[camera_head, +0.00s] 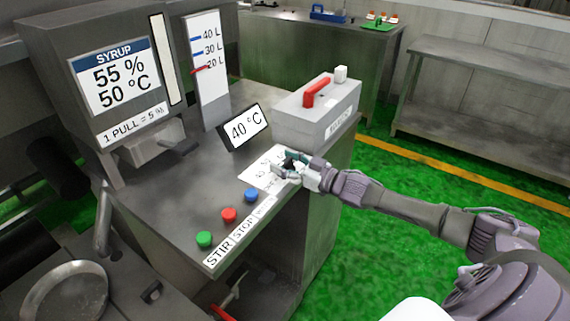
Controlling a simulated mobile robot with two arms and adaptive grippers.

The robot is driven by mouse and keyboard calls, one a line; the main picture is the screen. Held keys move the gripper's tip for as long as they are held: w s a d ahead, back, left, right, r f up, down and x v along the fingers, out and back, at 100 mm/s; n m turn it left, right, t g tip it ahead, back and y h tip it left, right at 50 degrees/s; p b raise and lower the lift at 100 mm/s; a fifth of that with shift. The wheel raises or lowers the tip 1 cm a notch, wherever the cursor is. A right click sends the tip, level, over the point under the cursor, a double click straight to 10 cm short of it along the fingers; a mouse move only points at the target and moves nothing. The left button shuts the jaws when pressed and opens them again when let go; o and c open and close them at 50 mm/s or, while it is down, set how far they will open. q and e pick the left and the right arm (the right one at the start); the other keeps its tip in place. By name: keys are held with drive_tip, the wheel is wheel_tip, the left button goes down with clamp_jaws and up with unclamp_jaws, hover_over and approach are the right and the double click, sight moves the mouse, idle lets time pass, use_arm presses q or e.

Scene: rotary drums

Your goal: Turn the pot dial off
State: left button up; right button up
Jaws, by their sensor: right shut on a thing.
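My right gripper (287,169) reaches in from the right and is shut on the pot dial at the right end of the steel counter. The fingers hide nearly all of the dial, so its pointer cannot be read. The white dial plate (259,180) shows beside and behind the fingers, its print too small and covered to read. A tilted display (245,127) just behind the plate reads 40 °C. My left gripper is not in view.
Green (204,239), red (229,215) and blue (251,195) buttons line the counter front, left of the gripper. A grey box with a red lever (318,91) stands close behind the gripper. A syrup panel (115,76) and level gauge (208,70) stand behind left. Green floor is clear at right.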

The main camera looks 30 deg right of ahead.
drive_tip(key=shift+r, duration=0.1)
drive_tip(key=o, duration=1.2)
drive_tip(key=shift+c, duration=0.2)
drive_tip(key=shift+s+d+f, duration=0.2)
drive_tip(key=shift+s, duration=0.25)
drive_tip(key=v, duration=1.1)
drive_tip(key=shift+r, duration=0.15)
